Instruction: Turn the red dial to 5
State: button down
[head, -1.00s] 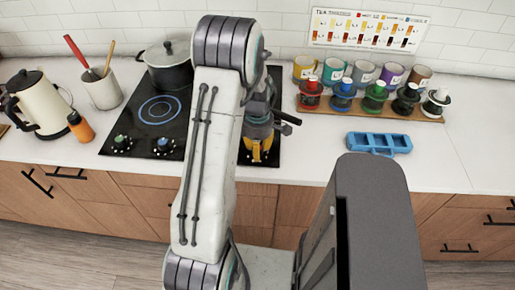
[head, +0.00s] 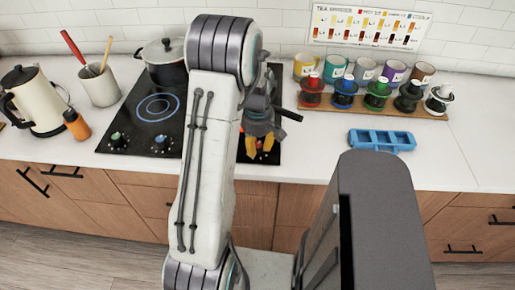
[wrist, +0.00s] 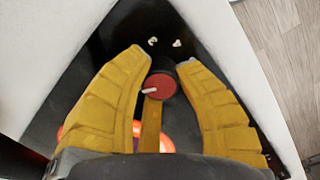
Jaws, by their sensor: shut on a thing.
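The red dial (wrist: 160,86) shows in the wrist view on the black cooktop, a round red cap on a dark base. Its white pointer aims to the left and slightly down in that view. My gripper (wrist: 163,62) has its yellow fingers on either side of the dial and is shut on it. In the head view my gripper (head: 260,146) is at the front right of the black cooktop (head: 128,120), partly behind my arm. I cannot make out the red dial or any numbers there.
An orange-red glowing ring (wrist: 166,146) shows under the fingers. A green dial (head: 117,140) and a blue dial (head: 161,142) sit at the front left. A pot (head: 165,63) stands behind. A blue tray (head: 381,140) and a wooden rack (head: 390,108) of colored holders stand to the right.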

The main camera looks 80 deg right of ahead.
jog(key=m, duration=0.2)
jog(key=m+b, duration=0.1)
jog(key=m, duration=0.1)
jog(key=shift+a+f+m+b, duration=0.1)
jog(key=shift+f+m+b, duration=0.1)
jog(key=shift+m+b, duration=0.1)
jog(key=m+b, duration=0.1)
jog(key=m, duration=0.2)
jog(key=shift+m, duration=0.4)
jog(key=m+b, duration=0.1)
jog(key=m, duration=0.3)
jog(key=m+b, duration=0.1)
jog(key=m, duration=0.8)
jog(key=shift+m+b, duration=0.3)
jog(key=m, duration=0.4)
jog(key=m+b, duration=0.1)
jog(key=m, duration=0.3)
jog(key=shift+m, duration=2.2)
